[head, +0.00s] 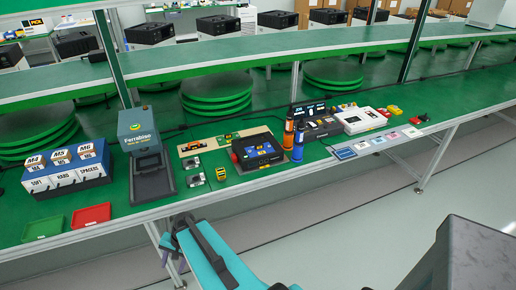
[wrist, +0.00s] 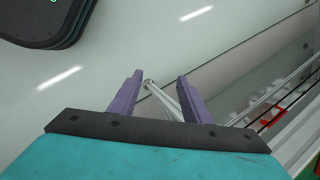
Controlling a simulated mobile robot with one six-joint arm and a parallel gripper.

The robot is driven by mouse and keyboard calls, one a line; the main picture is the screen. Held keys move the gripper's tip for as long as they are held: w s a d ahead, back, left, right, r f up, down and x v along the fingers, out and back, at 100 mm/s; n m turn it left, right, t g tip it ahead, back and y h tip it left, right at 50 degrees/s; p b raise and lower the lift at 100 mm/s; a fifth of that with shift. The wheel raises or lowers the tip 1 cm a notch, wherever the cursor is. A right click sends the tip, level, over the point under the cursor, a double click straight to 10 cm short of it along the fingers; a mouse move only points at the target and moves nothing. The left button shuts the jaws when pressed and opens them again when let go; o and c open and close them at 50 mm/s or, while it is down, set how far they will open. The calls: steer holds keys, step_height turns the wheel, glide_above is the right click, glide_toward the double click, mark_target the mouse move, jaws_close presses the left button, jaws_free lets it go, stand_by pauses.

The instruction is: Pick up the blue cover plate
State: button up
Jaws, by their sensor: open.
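A small flat blue plate (head: 344,153), which looks like the blue cover plate, lies at the bench's front edge, right of centre in the head view. It is at the left end of a row of small coloured plates. My gripper (wrist: 159,78) is open, with two purple fingers spread apart and nothing between them. In the head view my teal wrist hangs in front of the bench, left of and well apart from the blue plate. The blue plate is not seen in the wrist view.
The row's other plates (head: 395,136) lie right of the blue one. Orange and blue cylinders (head: 288,134) stand to its left, near a black device (head: 257,150). A grey Ferrabino machine (head: 138,130), drawer boxes (head: 68,166) and red (head: 91,215) and green trays (head: 43,227) are farther left. Floor before the bench is clear.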

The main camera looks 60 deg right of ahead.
steer(key=w+d+r+m+t+h+p, duration=0.1)
steer(key=w+d+r+m+t, duration=0.2)
steer(key=d+r+m, duration=0.5)
steer(key=w+d+r+m+t+h+p, duration=0.2)
steer(key=d+r+m+t, duration=0.2)
steer(key=d+r, duration=0.75)
steer(key=s+d+r+m+h, duration=0.2)
steer(key=s+d+m, duration=0.4)
steer(key=d, duration=0.4)
steer(key=s+d+r+m+t+h, duration=0.1)
steer(key=s+d+m+h, duration=0.3)
steer(key=d, duration=0.6)
steer(key=s+d+r+m+h, duration=0.2)
steer(key=s+d+r+m, duration=0.2)
steer(key=s+d+m, duration=0.4)
steer(key=shift+s+d+h, duration=0.4)
steer(key=shift+s+d, duration=0.8)
steer(key=shift+d, duration=0.05)
steer(key=shift+w+d+f+t+b, duration=0.1)
steer(key=shift+w+f+t+b, duration=0.15)
steer(key=shift+b, duration=0.35)
